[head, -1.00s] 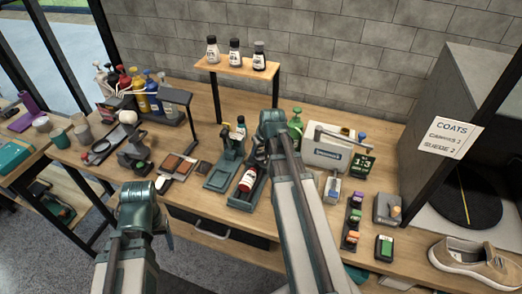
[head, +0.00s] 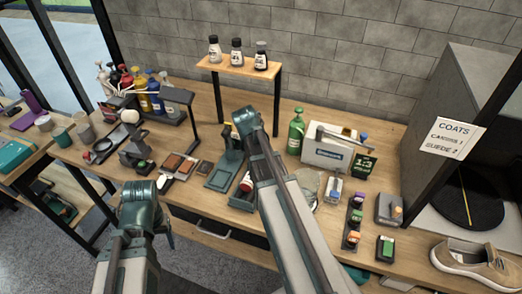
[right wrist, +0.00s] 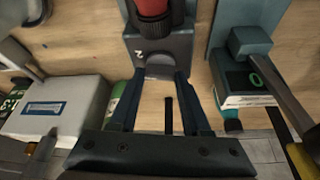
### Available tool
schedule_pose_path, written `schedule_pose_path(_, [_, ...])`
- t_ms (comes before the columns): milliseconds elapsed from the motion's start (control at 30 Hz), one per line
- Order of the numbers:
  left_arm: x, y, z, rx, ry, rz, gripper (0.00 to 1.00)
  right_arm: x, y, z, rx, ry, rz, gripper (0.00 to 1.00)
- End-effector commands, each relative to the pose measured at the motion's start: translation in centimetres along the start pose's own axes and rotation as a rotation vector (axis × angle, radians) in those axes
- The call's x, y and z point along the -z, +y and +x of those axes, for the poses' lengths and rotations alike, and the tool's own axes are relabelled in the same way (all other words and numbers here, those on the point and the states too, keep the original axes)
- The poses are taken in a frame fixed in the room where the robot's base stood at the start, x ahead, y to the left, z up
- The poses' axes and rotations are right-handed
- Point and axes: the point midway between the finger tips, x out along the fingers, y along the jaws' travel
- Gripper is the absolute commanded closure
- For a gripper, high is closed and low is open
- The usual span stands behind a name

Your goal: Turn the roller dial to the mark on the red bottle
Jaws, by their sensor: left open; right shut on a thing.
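In the right wrist view the red bottle (right wrist: 152,8) shows at the top, with a black collar against a grey block (right wrist: 172,50) marked "2". My right gripper (right wrist: 161,78) reaches this block. Its fingers close at a rounded grey part (right wrist: 160,71), seemingly the roller dial; the exact contact is unclear. My left gripper (head: 168,238) is open and empty in front of the bench, away from the stand.
A green bottle (head: 296,132) and a white machine (head: 326,150) stand to the right of my right arm. A small shelf (head: 238,67) with three bottles stands behind. A "COATS" sign (head: 453,138) hangs at right, above a beige sneaker (head: 476,265).

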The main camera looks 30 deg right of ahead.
Motion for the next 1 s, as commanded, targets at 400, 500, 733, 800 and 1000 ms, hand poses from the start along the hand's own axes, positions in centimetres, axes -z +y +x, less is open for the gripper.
schedule_pose_path(400, [0.00, 0.00, 0.00, 0.000, 0.000, 0.000, 0.32, 0.03, -0.27, 0.03, -0.101, -0.002, 0.245, 1.00])
schedule_pose_path(500, [0.00, 0.00, 0.00, 0.000, 0.000, 0.000, 0.32, 0.01, -0.25, 0.03, -0.115, -0.003, 0.277, 1.00])
schedule_pose_path(733, [0.00, 0.00, 0.01, 0.000, 0.000, 0.000, 0.32, -0.01, -0.23, 0.02, -0.131, -0.002, 0.318, 1.00])
schedule_pose_path(800, [0.00, 0.00, 0.01, 0.000, 0.000, 0.000, 0.32, -0.01, -0.23, 0.02, -0.132, -0.002, 0.323, 1.00])
schedule_pose_path(1000, [0.00, 0.00, 0.01, 0.000, 0.000, 0.000, 0.32, -0.03, -0.21, 0.02, -0.134, -0.003, 0.325, 1.00])
